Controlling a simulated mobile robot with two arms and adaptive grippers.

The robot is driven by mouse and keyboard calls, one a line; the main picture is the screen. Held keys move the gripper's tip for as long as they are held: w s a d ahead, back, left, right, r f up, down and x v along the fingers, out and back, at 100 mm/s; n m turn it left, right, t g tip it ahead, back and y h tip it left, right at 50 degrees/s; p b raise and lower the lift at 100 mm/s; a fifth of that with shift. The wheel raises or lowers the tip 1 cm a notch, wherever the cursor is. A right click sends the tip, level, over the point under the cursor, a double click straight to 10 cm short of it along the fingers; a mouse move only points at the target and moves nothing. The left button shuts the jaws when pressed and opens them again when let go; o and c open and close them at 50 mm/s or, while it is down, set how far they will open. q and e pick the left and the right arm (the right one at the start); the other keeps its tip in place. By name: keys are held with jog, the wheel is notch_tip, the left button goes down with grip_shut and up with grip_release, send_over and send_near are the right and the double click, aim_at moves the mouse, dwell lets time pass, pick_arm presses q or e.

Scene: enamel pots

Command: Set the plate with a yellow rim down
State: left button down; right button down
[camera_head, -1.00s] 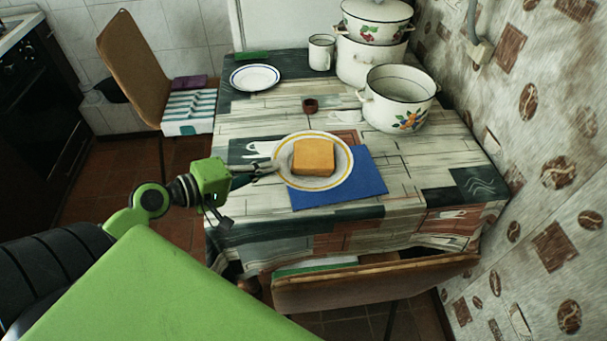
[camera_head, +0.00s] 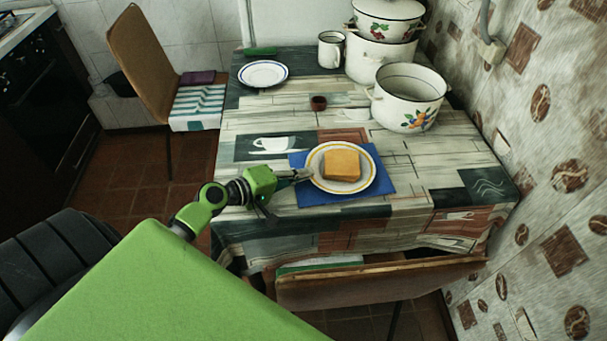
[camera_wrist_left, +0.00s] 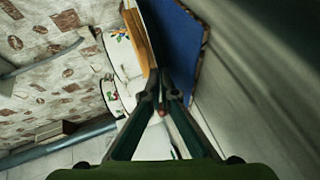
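The plate with a yellow rim (camera_head: 341,188) is white and carries an orange-yellow block like a slice of bread (camera_head: 342,164). In the head view it lies over the middle of a blue mat (camera_head: 312,198), roughly level. I cannot tell whether it touches the mat. My left gripper (camera_head: 306,175) is shut on the plate's left rim. In the left wrist view its fingertips (camera_wrist_left: 161,78) close on the plate's edge, with the block (camera_wrist_left: 138,38) on one side and the blue mat (camera_wrist_left: 182,45) on the other. My right gripper is not in view.
Behind stand a white pot with painted fruit (camera_head: 407,98), stacked pots (camera_head: 380,58) and a mug (camera_head: 331,50). A chair back (camera_head: 380,284) lines the front edge.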

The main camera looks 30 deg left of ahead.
pick_arm(q)
jog(key=shift+r, duration=0.15)
jog(key=c, duration=2.7)
grip_release()
jog(key=shift+f, duration=0.25)
jog(key=shift+o, duration=0.7)
jog(key=shift+r, duration=0.1)
jog(key=shift+r, duration=0.15)
jog(key=v, duration=1.1)
jog(key=shift+b, duration=0.4)
jog(key=shift+s+a+r, duration=0.15)
jog(key=shift+s+r, duration=0.05)
jog(key=shift+s, duration=0.3)
